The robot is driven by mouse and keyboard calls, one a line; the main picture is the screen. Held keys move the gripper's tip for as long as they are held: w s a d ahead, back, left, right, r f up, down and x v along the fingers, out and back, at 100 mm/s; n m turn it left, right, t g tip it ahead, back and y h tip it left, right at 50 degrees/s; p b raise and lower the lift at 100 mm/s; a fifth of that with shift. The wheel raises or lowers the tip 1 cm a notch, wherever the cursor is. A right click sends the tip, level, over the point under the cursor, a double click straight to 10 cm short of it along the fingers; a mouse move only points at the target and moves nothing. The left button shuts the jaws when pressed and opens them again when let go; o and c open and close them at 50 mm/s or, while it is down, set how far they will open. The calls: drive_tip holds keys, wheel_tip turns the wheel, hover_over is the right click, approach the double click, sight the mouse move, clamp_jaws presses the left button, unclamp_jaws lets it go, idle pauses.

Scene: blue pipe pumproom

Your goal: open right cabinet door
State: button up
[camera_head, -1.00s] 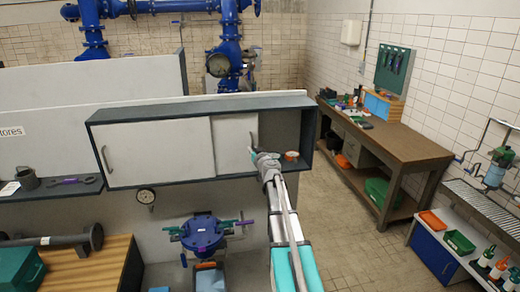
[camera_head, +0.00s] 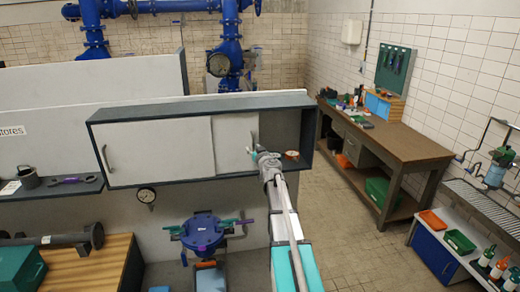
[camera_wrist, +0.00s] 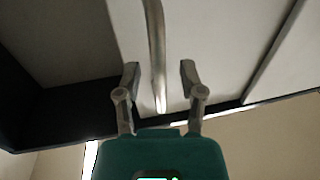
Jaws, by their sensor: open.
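The wall cabinet (camera_head: 215,104) is a dark-framed box with two pale sliding doors. The right cabinet door (camera_head: 232,138) stands slid to the left, partly behind the left door (camera_head: 160,150), leaving the right end of the cabinet open. My gripper (camera_head: 256,151) is at the lower right edge of the right door, by its handle (camera_head: 255,137). In the wrist view, my gripper (camera_wrist: 160,72) is open, with the curved metal handle (camera_wrist: 156,45) between its two fingers and a visible gap on each side. Contact with the handle cannot be told.
A small red-and-white item (camera_head: 292,155) sits in the open right end of the cabinet. A gauge (camera_head: 146,195) and a blue valve (camera_head: 203,232) are below it. A wooden workbench (camera_head: 405,145) stands to the right, with clear tiled floor before it.

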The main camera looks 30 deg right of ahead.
drive_tip(key=shift+s, duration=0.1)
drive_tip(key=s+a, duration=0.2)
drive_tip(key=s, duration=0.9)
drive_tip(key=shift+s, duration=0.25)
drive_tip(key=s+a+f+n+g+y+b, duration=0.2)
drive_tip(key=a+f+n+g+y+b, duration=0.3)
drive_tip(key=a+f, duration=0.65)
drive_tip(key=s+a+f+g+y+b, duration=0.1)
drive_tip(key=a+f+g+y+b, duration=0.25)
drive_tip(key=a+f+b, duration=0.8)
drive_tip(key=s+a+f+m+g+h+b, duration=0.1)
drive_tip(key=s+a+f+g, duration=0.3)
drive_tip(key=s+f, duration=0.4)
drive_tip(key=s+a+f+m+g+h+b, duration=0.2)
drive_tip(key=s+a+f+g+h+b, duration=0.2)
drive_tip(key=s+a+f, duration=0.3)
wheel_tip(320, 180, down, 2)
drive_tip(key=shift+s+f+g, duration=0.1)
drive_tip(key=shift+s+g, duration=0.55)
drive_tip(key=shift+s, duration=0.35)
